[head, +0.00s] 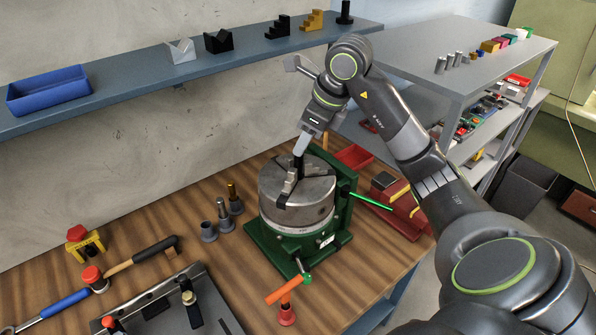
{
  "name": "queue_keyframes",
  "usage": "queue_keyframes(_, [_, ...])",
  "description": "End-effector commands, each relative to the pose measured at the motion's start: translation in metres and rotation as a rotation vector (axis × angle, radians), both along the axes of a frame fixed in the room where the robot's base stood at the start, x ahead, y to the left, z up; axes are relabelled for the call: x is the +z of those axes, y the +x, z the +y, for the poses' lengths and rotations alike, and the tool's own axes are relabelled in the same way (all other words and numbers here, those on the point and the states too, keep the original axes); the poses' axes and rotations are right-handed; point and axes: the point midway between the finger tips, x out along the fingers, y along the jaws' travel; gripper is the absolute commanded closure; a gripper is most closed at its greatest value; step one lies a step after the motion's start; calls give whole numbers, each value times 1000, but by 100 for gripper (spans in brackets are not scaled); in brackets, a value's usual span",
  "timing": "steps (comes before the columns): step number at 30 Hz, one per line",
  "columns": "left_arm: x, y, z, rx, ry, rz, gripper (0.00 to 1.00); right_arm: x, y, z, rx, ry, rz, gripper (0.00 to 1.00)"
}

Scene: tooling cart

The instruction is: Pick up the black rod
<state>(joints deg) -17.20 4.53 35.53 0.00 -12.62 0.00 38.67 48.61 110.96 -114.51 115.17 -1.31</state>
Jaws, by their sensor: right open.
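A dark upright piece, which looks like the black rod (298,163), stands in the middle of the round metal chuck (298,208). The chuck's jaws are around it, and its lower part is hidden among them. The chuck sits on a green base on the wooden bench. My right gripper (301,147) points down at the top of the rod from above. Its fingers are open, and I cannot tell whether they touch the rod. My left gripper is not in view.
A blue-grey shelf (140,92) with a blue tray (48,90) and several blocks runs above the bench. Small metal pieces (222,209) stand left of the chuck. A hammer (140,255) lies further left. A green-tipped rod and red vise (398,212) are at the right.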

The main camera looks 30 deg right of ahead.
Motion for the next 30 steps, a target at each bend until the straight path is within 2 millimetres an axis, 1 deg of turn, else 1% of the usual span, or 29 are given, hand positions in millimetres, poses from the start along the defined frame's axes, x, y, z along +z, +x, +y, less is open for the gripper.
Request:
queue_keyframes(1, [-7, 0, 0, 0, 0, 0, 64, -10, 0, 2, 1, 2, 1, 55])
queue_keyframes(5, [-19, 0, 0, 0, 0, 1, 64, -31, 0, 7, 2, 3, 2, 55])
queue_keyframes(7, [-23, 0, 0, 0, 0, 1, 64, -40, 5, 9, 3, 4, 2, 55])
queue_keyframes(10, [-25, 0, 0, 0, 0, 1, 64, -46, 8, 10, 1, 2, 1, 55])
queue_keyframes(16, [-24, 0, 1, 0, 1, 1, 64, -44, 8, 10, 0, 1, 1, 55])
queue_keyframes(26, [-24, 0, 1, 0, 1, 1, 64, -44, 8, 10, 0, 1, 1, 98])
queue_keyframes(27, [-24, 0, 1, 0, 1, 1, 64, -44, 8, 10, 0, 1, 1, 100])
queue_keyframes(30, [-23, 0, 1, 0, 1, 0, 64, -44, 8, 10, 0, 1, 1, 100])
